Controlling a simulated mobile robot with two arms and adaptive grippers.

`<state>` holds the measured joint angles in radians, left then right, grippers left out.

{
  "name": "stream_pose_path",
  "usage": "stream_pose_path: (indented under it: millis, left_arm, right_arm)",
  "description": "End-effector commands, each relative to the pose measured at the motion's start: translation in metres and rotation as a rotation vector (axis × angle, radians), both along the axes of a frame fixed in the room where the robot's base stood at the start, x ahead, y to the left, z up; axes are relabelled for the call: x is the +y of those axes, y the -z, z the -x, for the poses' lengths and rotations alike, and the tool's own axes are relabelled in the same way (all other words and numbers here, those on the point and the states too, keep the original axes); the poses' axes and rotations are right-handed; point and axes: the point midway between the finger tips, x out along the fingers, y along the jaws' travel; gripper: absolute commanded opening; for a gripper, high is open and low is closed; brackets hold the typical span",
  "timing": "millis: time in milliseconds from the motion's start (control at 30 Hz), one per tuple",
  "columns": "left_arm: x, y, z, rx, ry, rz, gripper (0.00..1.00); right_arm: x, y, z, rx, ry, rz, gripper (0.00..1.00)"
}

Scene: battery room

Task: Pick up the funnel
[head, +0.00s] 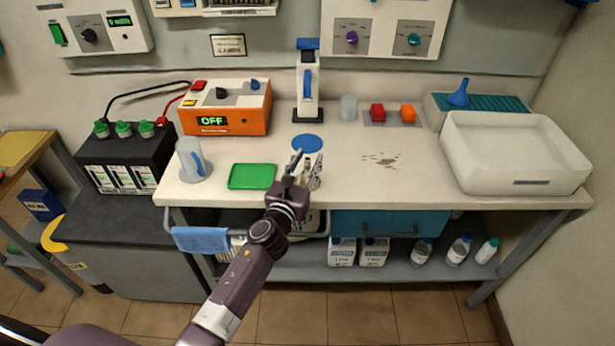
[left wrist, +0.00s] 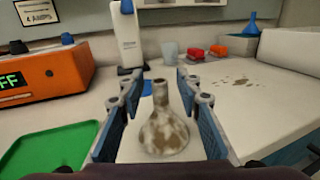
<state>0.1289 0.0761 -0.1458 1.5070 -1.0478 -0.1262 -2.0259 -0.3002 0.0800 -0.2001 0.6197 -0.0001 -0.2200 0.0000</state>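A stained, off-white and brown funnel-shaped piece (left wrist: 163,130) stands neck up on the bench, wide end down, between the fingers of my left gripper (left wrist: 160,108). The fingers are apart, one on each side, and it is not gripped. In the head view my left gripper (head: 307,170) is at the bench's front edge, and its fingers largely cover the piece. A blue funnel (head: 459,94) sits at the back right on a teal-topped rack; it also shows in the left wrist view (left wrist: 252,24). My right gripper is not in view.
A green tray (head: 252,177) lies left of the gripper and a clear jug (head: 190,158) stands beyond it. A blue disc (head: 307,143) lies just behind. A white basin (head: 514,154) fills the right end. The stained bench middle (head: 400,185) is clear.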

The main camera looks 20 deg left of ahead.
Motion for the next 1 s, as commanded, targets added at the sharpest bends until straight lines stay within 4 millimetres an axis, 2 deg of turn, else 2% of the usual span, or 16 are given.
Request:
stream_pose_path:
  millis: [67,300,633,767,867,1000]
  left_arm:
    - [0.0,0.0,0.0,0.0,0.0,0.0,0.27]
    - [0.0,0.0,0.0,0.0,0.0,0.0,0.01]
    - [0.0,0.0,0.0,0.0,0.0,-0.001,0.0]
    - [0.001,-0.007,0.0,-0.001,0.0,-0.002,0.0]
    - [0.001,-0.019,0.0,-0.003,0.0,-0.005,0.0]
    - [0.001,-0.048,0.0,-0.005,0.002,-0.006,0.0]
  right_arm:
    - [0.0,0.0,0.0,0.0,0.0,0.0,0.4]
    - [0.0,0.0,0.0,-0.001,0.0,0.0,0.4]
    - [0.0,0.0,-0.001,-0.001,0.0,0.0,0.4]
    - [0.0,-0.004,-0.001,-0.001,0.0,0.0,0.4]
    - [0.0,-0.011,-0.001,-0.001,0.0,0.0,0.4]
    - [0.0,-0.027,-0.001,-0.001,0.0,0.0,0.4]
